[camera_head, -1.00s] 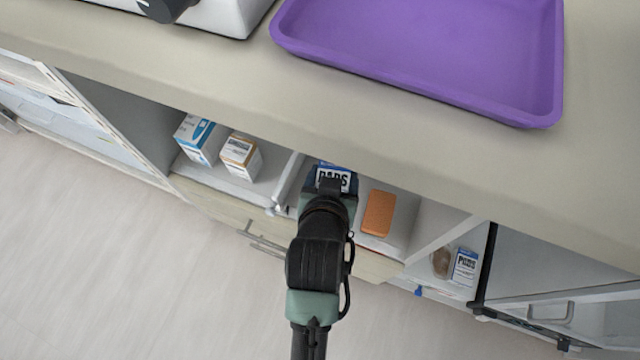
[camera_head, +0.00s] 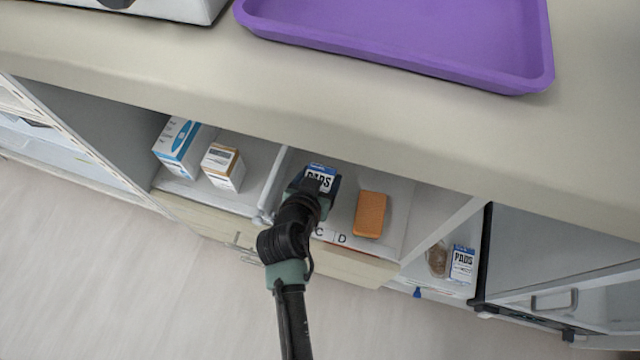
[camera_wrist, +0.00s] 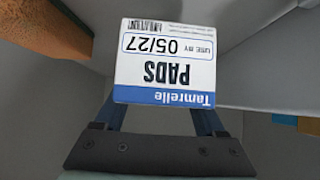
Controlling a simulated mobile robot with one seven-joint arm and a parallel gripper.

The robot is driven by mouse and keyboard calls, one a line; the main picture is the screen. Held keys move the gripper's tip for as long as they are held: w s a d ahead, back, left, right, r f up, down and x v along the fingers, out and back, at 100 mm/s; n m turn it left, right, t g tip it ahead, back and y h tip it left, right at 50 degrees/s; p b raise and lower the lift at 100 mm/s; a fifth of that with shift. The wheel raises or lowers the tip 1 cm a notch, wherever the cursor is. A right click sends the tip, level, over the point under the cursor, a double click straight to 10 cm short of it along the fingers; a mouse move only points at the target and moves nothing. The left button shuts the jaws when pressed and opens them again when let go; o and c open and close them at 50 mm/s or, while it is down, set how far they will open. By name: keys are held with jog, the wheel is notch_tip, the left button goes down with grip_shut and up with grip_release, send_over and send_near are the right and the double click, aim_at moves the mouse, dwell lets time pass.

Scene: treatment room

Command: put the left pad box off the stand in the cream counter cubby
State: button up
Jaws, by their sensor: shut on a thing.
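A white and blue pad box (camera_head: 320,178) is in my gripper (camera_head: 316,188), inside the middle cubby under the cream counter (camera_head: 400,150). In the wrist view the box (camera_wrist: 166,62) shows its label upside down, reading "Tamrelle PADS 05/27", between the two fingers of my gripper (camera_wrist: 165,112). My gripper is shut on it. Whether the box's base touches the cubby floor (camera_head: 392,235) cannot be told. Another pad box (camera_head: 463,262) stands at the lower right, beside a brown item (camera_head: 437,257).
A purple tray (camera_head: 400,40) rests on the counter.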

jog(key=shift+f+b, duration=0.5)
jog(key=shift+f, duration=0.85)
jog(key=shift+f, duration=0.15)
jog(key=o, duration=1.4)
jog(key=shift+s+a+r, duration=0.1)
jog(key=shift+s+r, duration=0.15)
jog(key=shift+r, duration=0.15)
jog(key=p+v, duration=0.5)
jog(key=v, duration=0.6)
jog(key=shift+s, duration=0.2)
